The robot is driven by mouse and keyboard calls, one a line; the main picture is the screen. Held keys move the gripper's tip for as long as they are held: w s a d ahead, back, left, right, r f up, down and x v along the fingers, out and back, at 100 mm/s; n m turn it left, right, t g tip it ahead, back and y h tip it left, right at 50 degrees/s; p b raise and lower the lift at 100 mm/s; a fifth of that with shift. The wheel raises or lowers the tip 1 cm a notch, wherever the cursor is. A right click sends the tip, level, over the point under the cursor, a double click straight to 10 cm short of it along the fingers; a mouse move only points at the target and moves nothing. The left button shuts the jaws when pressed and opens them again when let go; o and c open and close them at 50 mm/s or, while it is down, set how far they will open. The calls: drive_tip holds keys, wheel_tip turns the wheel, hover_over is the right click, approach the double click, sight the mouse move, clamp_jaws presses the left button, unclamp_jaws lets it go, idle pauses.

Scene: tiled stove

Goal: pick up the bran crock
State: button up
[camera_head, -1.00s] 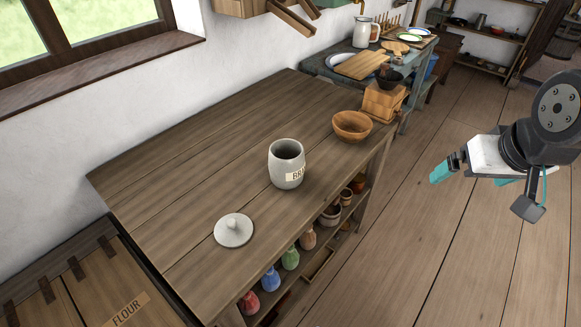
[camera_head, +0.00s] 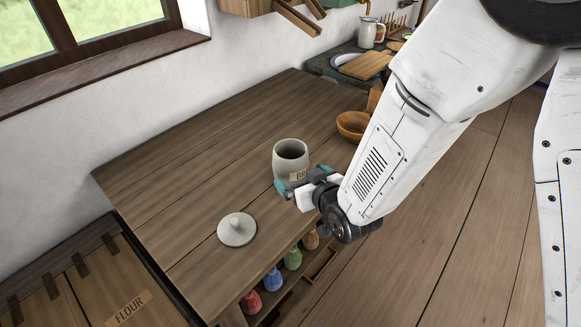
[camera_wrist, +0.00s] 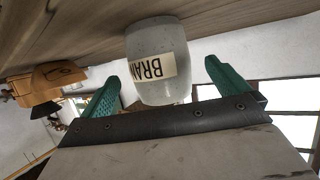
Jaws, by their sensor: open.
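The bran crock (camera_head: 291,158) is a grey, lidless jar standing upright on the wooden table (camera_head: 200,140). Its round grey lid (camera_head: 237,229) with a knob lies on the table to the lower left of it. My gripper (camera_head: 303,180) is open at the crock's front side, its teal fingers partly covering the crock's lower part. In the wrist view the crock (camera_wrist: 150,65), with its BRAN label upside down, is between and beyond the two teal fingers of my gripper (camera_wrist: 165,85). I cannot tell whether a finger touches it.
A wooden bowl (camera_head: 352,126) stands on the table behind my arm. Several coloured jars (camera_head: 273,279) sit on the shelf below the table's front edge. A flour bin (camera_head: 125,305) is at the lower left. The table left of the crock is clear.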

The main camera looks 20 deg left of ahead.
drive_tip(key=x, duration=0.6)
drive_tip(key=shift+w+r, duration=0.15)
drive_tip(key=shift+w, duration=0.1)
drive_tip(key=c, duration=1.1)
